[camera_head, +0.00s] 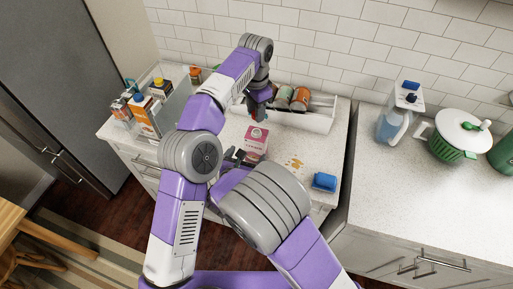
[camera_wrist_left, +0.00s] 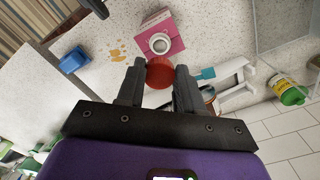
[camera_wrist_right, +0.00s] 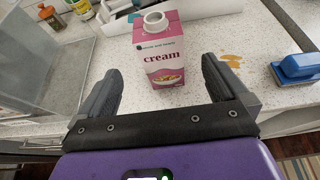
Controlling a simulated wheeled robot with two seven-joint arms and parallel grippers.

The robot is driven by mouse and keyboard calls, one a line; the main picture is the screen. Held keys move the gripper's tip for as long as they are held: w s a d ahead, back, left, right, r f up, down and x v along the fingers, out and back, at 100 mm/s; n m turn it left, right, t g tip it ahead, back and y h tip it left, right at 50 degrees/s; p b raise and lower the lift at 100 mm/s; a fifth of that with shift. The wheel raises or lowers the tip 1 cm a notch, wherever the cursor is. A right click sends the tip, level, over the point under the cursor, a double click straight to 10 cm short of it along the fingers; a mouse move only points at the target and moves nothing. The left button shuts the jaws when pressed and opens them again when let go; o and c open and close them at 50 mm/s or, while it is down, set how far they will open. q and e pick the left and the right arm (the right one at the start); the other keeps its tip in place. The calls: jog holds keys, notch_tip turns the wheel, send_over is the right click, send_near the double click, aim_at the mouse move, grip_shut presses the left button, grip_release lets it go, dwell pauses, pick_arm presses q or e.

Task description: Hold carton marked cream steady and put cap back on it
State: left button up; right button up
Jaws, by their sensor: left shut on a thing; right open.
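The pink and white carton marked cream (camera_wrist_right: 164,55) stands upright on the counter in the right wrist view, with an open white spout (camera_wrist_right: 155,22) on top. The carton (camera_head: 252,143) also shows in the head view. My left gripper (camera_wrist_left: 158,68) is shut on the red cap (camera_wrist_left: 160,73), close to the carton (camera_wrist_left: 164,33) but apart from its spout in that view. In the head view my left gripper (camera_head: 256,112) is above and behind the carton. My right gripper (camera_wrist_right: 160,75) is open, its fingers on either side of the carton's front, with gaps on both sides.
A blue sponge (camera_wrist_right: 298,67) and orange-brown spills (camera_wrist_right: 231,61) lie on the counter right of the carton. A white bin (camera_head: 318,121) with jars stands behind. A clear-walled box (camera_wrist_right: 45,75) is at left, and several cartons (camera_head: 143,108) stand further left.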

pick_arm(q)
jog(key=shift+d, duration=0.25)
pick_arm(e)
jog(key=x, duration=1)
jog(key=shift+w+d+f, duration=0.1)
jog(key=shift+w+f, duration=0.1)
jog(key=shift+w, duration=0.15)
pick_arm(q)
jog(key=shift+a, duration=0.1)
pick_arm(e)
jog(key=shift+w+f, duration=0.1)
jog(key=shift+w, duration=0.15)
pick_arm(q)
jog(key=shift+a, duration=0.1)
pick_arm(e)
jog(key=c, duration=1.4)
pick_arm(q)
send_over(255, 132)
jog(key=shift+f, duration=2.5)
jog(key=shift+f, duration=0.15)
jog(key=shift+f, duration=0.75)
